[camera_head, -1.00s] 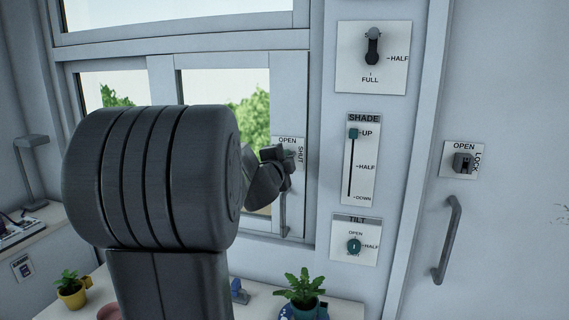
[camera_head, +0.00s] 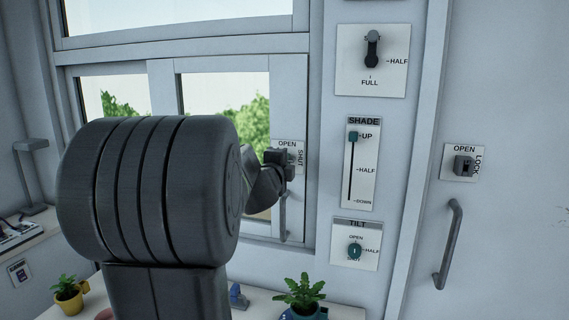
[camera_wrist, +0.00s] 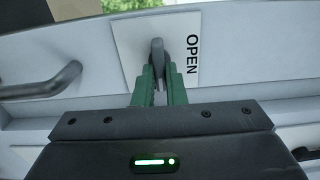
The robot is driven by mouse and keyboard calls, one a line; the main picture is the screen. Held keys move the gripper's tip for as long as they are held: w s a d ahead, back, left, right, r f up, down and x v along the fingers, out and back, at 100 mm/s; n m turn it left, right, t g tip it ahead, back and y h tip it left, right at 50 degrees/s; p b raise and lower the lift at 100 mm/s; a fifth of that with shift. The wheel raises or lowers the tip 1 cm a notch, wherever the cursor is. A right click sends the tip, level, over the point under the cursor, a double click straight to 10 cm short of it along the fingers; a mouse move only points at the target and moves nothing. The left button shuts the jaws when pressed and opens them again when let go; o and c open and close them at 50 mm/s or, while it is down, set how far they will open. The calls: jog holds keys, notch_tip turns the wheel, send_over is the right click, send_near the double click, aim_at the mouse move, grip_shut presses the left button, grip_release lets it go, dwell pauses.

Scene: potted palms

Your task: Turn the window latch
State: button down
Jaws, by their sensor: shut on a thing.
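The window latch is a small grey lever (camera_wrist: 158,54) on a white plate marked OPEN and SHUT (camera_head: 287,146), fixed to the window frame. In the wrist view the green fingers of my gripper (camera_wrist: 159,88) are closed around the lever's near end. In the head view my gripper (camera_head: 279,160) is at the plate, and my dark arm covers part of the window. The lever itself is mostly hidden behind my gripper there, so its angle against the OPEN and SHUT marks is hard to tell.
A window handle (camera_head: 284,218) hangs below the latch. To the right are a SHADE slider (camera_head: 351,165), a TILT knob (camera_head: 354,251), an upper dial plate (camera_head: 372,60) and a door lock (camera_head: 463,166). A potted palm (camera_head: 301,291) stands below.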

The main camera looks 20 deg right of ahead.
jog(key=c, duration=1.5)
grip_release()
jog(key=v, duration=1.4)
jog(key=shift+w, duration=0.1)
jog(key=x, duration=1.3)
jog(key=shift+w+d, duration=0.3)
jog(key=shift+s, duration=0.1)
